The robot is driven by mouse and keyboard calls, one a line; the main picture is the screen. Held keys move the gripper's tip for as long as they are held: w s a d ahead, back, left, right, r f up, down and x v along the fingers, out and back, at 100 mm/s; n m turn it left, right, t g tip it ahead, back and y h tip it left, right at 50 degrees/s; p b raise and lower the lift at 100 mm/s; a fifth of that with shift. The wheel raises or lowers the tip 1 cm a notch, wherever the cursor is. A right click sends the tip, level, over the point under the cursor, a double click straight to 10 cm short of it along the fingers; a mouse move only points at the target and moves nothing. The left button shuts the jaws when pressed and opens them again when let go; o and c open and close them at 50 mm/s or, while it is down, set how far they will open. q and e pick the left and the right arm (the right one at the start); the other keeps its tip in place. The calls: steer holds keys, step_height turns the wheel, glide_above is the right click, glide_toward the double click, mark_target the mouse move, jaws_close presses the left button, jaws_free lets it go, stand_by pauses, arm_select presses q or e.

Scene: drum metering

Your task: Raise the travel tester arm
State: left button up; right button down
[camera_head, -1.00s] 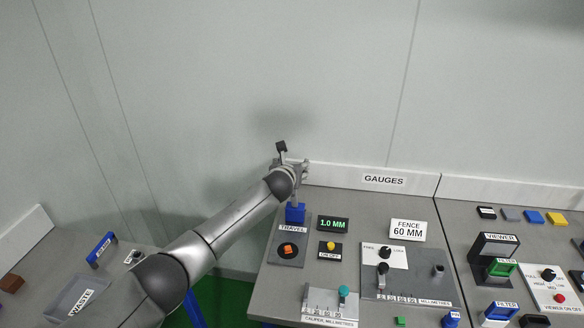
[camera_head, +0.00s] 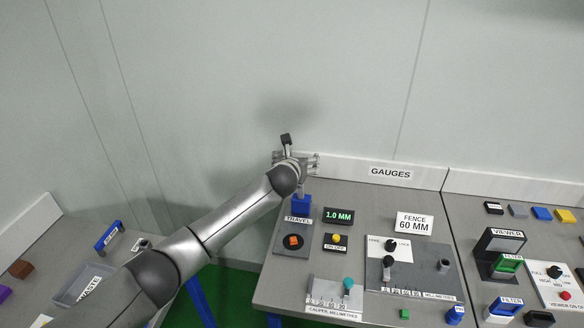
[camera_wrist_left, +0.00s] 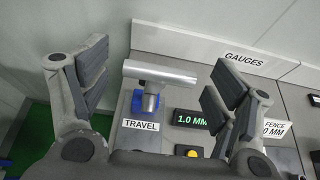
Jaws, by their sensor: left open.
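The travel tester stands at the left back of the gauge table. Its blue base (camera_head: 302,205) shows in the head view just below my gripper, behind the TRAVEL label. In the left wrist view a silver crossbar (camera_wrist_left: 160,72) lies level on a short post above the blue base. My left gripper (camera_head: 297,160) is over the tester. In the left wrist view its open fingers (camera_wrist_left: 157,85) stand on either side of the crossbar, with gaps at both ends and nothing held. An orange block (camera_head: 292,241) sits on the dark disc of the tester plate. My right gripper is not in view.
A display (camera_head: 338,216) reads 1.0 MM, with a yellow button (camera_head: 336,238) below it. A low backboard (camera_head: 345,168) runs behind the tester. A side table with a grey tray is at left.

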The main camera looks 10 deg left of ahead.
arm_select(q)
steer(key=v, duration=0.9)
steer(key=shift+s+f, duration=0.1)
